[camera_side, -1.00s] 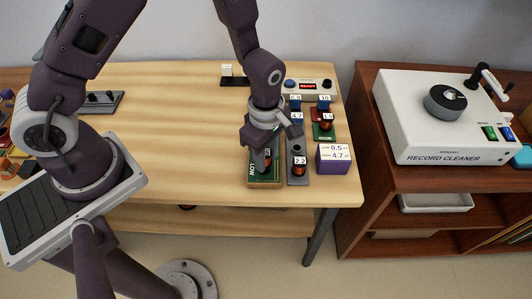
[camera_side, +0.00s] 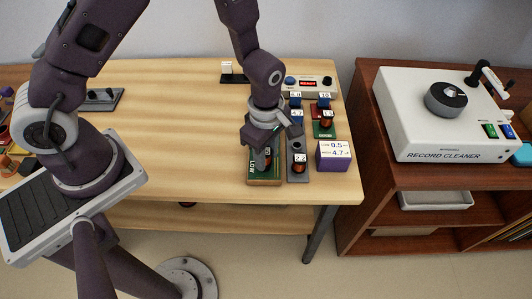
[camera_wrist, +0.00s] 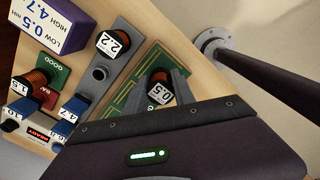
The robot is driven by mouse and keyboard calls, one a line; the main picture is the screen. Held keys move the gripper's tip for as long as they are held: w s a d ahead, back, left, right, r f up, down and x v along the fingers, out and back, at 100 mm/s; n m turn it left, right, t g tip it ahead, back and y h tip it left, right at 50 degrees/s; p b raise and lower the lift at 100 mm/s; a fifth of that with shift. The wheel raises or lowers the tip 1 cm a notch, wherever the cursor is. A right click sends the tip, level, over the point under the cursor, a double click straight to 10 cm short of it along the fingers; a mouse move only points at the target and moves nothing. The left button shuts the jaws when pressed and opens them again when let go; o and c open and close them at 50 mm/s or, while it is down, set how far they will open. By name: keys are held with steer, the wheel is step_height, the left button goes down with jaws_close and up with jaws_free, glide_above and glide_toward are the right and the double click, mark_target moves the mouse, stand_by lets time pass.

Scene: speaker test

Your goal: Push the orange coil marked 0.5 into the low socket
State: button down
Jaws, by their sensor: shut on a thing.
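The orange coil marked 0.5 (camera_wrist: 159,88) stands between the fingers of my gripper (camera_wrist: 158,97) in the wrist view. My gripper (camera_side: 262,158) is shut on it, and in the side view the fingers mostly hide the coil. The coil is over the green board marked LOW (camera_side: 254,167), which also shows in the wrist view (camera_wrist: 148,67). The low socket itself is hidden beneath the coil and fingers. I cannot tell how deep the coil sits.
A grey holder (camera_side: 297,176) with a coil marked 2.2 (camera_wrist: 113,43) stands close beside the board. A purple box (camera_side: 333,162) labelled LOW 0.5, HIGH 4.7 is to its right. Behind are blue parts, the GOOD board (camera_wrist: 54,72) and the READY panel (camera_side: 309,84). The table's left middle is clear.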

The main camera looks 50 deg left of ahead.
steer(key=shift+f, duration=0.2)
steer(key=c, duration=1)
jaws_free()
steer(key=shift+o, duration=0.2)
steer(key=shift+r, duration=3.8)
